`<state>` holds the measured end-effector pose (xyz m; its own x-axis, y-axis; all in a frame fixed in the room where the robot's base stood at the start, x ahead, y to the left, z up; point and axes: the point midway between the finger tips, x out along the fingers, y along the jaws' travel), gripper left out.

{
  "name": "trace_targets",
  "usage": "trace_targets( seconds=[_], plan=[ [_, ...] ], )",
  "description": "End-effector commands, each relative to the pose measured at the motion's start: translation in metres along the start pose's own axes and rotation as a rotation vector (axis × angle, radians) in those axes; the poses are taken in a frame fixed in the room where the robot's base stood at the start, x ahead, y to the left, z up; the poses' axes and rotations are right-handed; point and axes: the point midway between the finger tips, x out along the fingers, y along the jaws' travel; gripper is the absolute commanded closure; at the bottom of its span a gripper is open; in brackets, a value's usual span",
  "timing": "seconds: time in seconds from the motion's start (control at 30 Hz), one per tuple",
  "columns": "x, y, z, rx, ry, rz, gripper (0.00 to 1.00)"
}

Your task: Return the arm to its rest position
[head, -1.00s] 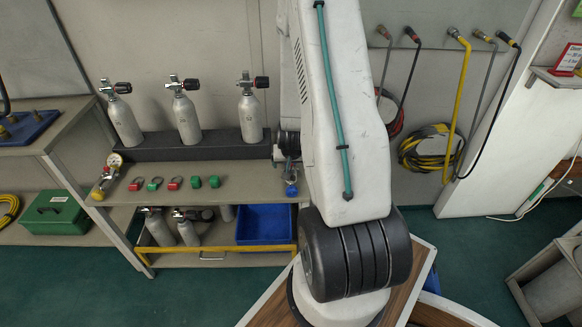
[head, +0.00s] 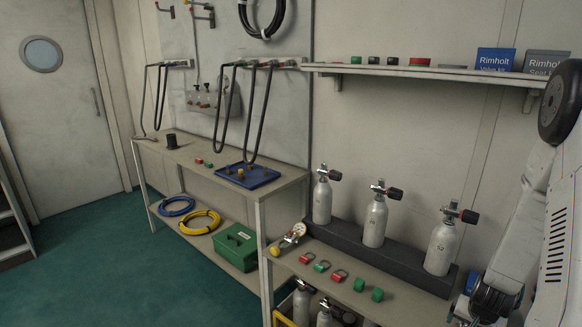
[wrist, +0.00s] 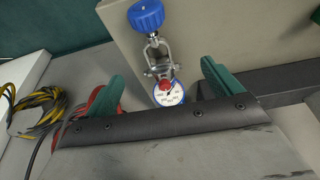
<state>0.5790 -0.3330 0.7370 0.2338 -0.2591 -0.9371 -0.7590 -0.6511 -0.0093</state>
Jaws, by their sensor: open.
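My gripper (wrist: 161,72) is open in the wrist view, its two green fingers spread wide apart. A pressure gauge with a white, blue-rimmed face (wrist: 168,93), metal yoke and blue knob (wrist: 146,15) shows between and beyond the fingers. Neither finger is seen touching it. In the head view my white arm runs down the right edge, beside the right-hand cylinder, and I cannot make out the fingers there.
Three grey cylinders (head: 375,222) stand in a dark rack on the bench (head: 400,300). Rings, green pieces and a gauge fitting (head: 290,238) lie in front. A shelf (head: 430,73) juts out above. Floor (head: 130,265) is clear at left.

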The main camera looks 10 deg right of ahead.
Motion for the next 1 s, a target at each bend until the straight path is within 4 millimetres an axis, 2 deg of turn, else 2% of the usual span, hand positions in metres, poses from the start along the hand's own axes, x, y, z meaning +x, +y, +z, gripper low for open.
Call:
trace_targets(
  seconds=[0.1,0.17,0.37,0.47,0.7,1.0],
  plan=[
    [-0.007,-0.002,0.032,-0.010,-0.145,-0.013,0.09],
    [-0.020,-0.006,0.041,-0.021,-0.209,-0.023,0.09],
    [-0.086,-0.032,0.062,-0.113,-0.368,-0.060,0.09],
    [-0.126,-0.046,0.070,-0.173,-0.424,-0.072,0.09],
    [-0.236,-0.072,0.098,-0.358,-0.513,-0.080,0.09],
    [-0.356,-0.077,0.142,-0.585,-0.502,-0.073,0.09]
  ],
)
